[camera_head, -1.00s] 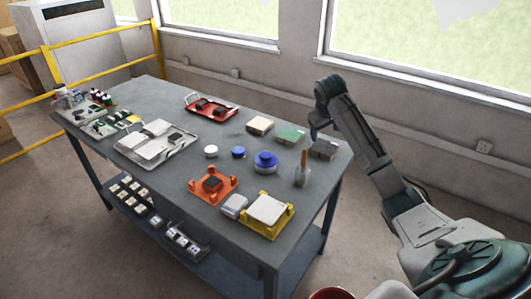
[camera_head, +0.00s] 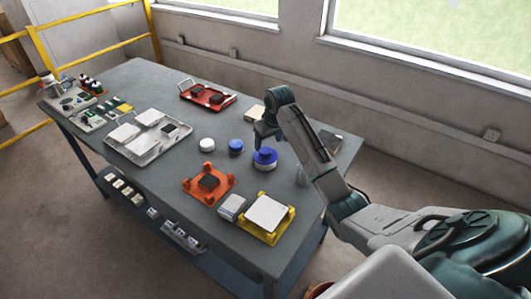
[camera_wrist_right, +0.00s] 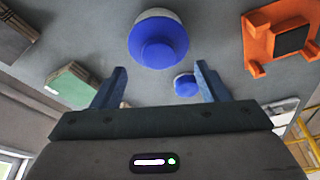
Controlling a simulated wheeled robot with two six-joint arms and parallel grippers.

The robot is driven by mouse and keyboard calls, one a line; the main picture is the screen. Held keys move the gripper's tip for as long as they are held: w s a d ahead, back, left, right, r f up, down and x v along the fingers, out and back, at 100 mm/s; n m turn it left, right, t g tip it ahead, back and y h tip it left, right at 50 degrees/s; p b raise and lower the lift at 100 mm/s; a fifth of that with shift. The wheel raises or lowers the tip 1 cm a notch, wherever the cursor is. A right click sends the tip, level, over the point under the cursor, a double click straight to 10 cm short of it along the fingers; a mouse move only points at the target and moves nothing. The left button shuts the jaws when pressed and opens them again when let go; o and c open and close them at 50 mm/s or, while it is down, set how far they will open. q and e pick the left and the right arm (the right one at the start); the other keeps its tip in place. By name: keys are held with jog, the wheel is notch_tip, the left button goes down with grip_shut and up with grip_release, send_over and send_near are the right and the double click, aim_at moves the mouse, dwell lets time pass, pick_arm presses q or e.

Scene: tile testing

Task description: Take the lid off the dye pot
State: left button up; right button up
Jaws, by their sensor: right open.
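The dye pot is a squat pale pot (camera_wrist_right: 153,13) with a round blue lid (camera_head: 265,159) that has a raised knob. It stands on the grey table, and its lid (camera_wrist_right: 160,42) is on it. My right gripper (camera_head: 264,140) is just above and behind the lid in the head view. In the right wrist view its two blue fingers (camera_wrist_right: 160,84) are open and empty, with the lid beyond the gap between them. The fingers do not touch the lid. My left gripper is not in view.
A small blue-topped jar (camera_head: 236,147) and a white one (camera_head: 207,145) stand left of the pot. An orange stand (camera_head: 190,185) and a yellow stand (camera_head: 245,232) are in front. A red tray (camera_head: 187,92) lies behind. My right arm hides the table's right part.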

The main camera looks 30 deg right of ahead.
aim_at(266, 150)
jog(key=p+x, duration=0.1)
jog(key=x, duration=0.1)
jog(key=p+x, duration=0.1)
jog(key=x, duration=0.1)
jog(key=shift+w+d+f, duration=0.1)
jog(key=shift+w+f, duration=0.2)
jog(key=shift+f, duration=0.45)
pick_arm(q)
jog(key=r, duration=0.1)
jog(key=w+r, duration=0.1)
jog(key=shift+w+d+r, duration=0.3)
pick_arm(e)
jog(key=shift+w, duration=0.1)
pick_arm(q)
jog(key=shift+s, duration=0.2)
pick_arm(e)
jog(key=c, duration=1.1)
